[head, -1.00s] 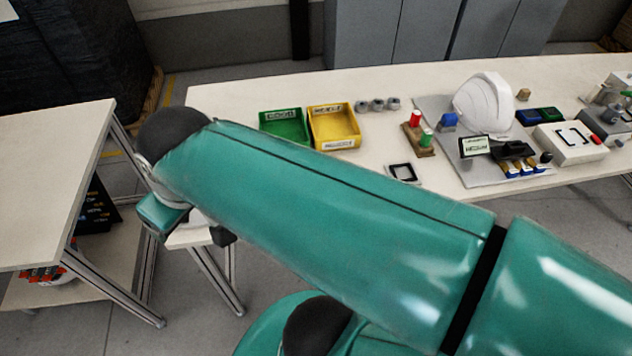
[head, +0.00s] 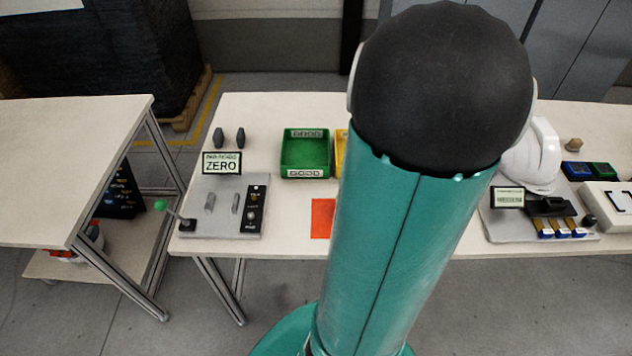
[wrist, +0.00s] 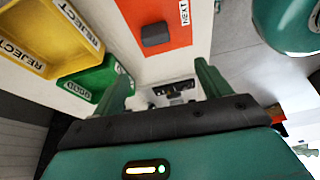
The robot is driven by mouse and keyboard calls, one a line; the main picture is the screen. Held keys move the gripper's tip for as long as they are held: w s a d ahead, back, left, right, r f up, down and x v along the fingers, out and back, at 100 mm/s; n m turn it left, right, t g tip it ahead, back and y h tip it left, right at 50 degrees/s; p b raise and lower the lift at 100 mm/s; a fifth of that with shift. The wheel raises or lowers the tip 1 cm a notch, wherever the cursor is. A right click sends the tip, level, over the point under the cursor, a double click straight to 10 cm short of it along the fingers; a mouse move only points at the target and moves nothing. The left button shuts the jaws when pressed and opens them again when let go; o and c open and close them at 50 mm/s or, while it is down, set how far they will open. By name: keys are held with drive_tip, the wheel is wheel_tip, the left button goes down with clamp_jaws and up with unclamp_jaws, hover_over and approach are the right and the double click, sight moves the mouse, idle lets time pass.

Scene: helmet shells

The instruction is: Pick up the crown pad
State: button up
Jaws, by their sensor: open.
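A small dark grey block, probably the crown pad (wrist: 155,34), lies on an orange mat (wrist: 160,12) marked NEXT in the wrist view. My gripper (wrist: 163,72) is open, its two green fingers apart with nothing between them. The block lies beyond the fingertips, a little above them in the picture, and is not touched. In the head view only the left edge of the orange mat (head: 322,218) shows; my arm hides the block and my gripper there.
A green GOOD bin (head: 306,174) and a yellow REJECT bin (wrist: 40,38) stand beside the mat. A grey fixture plate (head: 190,222) with a ZERO sign and green-knobbed lever is at left. A white helmet shell (head: 530,165) stands at right.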

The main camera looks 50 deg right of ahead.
drive_tip(key=x, duration=0.9)
drive_tip(key=d+x, duration=0.1)
drive_tip(key=x, duration=0.4)
drive_tip(key=shift+s+f, duration=0.2)
drive_tip(key=shift+f, duration=0.05)
drive_tip(key=shift+d, duration=0.1)
drive_tip(key=c, duration=1)
drive_tip(key=shift+r, duration=0.1)
drive_tip(key=shift+c, duration=0.2)
